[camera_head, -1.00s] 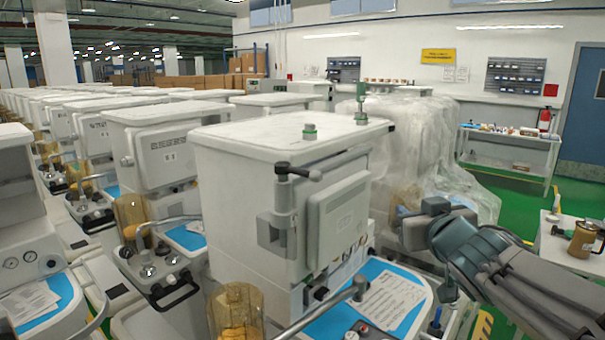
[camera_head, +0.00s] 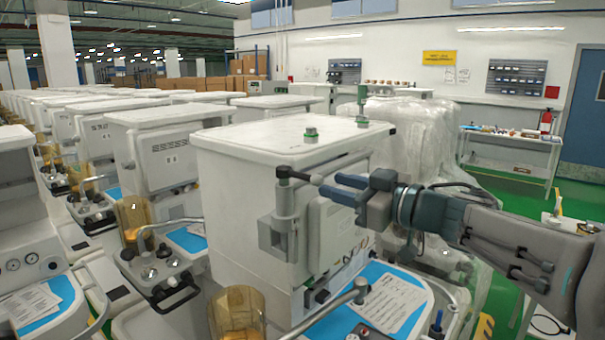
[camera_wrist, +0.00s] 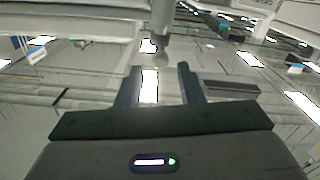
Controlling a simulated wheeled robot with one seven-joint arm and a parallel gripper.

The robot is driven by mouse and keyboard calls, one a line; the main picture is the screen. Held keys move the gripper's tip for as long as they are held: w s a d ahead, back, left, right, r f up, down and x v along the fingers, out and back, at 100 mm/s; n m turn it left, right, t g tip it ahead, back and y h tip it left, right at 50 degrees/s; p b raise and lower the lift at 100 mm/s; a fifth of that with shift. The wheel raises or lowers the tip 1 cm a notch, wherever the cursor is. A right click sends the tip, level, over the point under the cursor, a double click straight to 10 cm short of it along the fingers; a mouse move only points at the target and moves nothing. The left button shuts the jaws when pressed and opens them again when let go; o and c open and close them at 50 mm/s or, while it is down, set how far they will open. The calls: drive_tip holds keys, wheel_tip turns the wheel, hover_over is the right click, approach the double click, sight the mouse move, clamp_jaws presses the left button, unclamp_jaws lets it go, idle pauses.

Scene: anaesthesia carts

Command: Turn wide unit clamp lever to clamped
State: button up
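The clamp (camera_head: 284,222) is a grey bracket with an upright post on the near corner of the wide white unit (camera_head: 250,190). Its dark lever (camera_head: 299,176) sits on top of the post and points right, ending in a round knob. My gripper (camera_head: 333,185) is just right of the knob, with its fingers pointing left towards it. In the wrist view my two fingers (camera_wrist: 160,74) stand apart with nothing gripped between them. A blurred rod with a rounded end, which looks like the lever (camera_wrist: 161,40), lies just beyond the fingertips, between their lines.
Below are a blue work surface with a paper sheet (camera_head: 398,301), a metal arm (camera_head: 335,310) and an amber canister (camera_head: 237,310). A plastic-wrapped unit (camera_head: 420,135) stands behind my arm. More carts stand at left.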

sight(312, 179)
drive_tip(key=p+x, duration=0.1)
drive_tip(key=x, duration=0.8)
clamp_jaws()
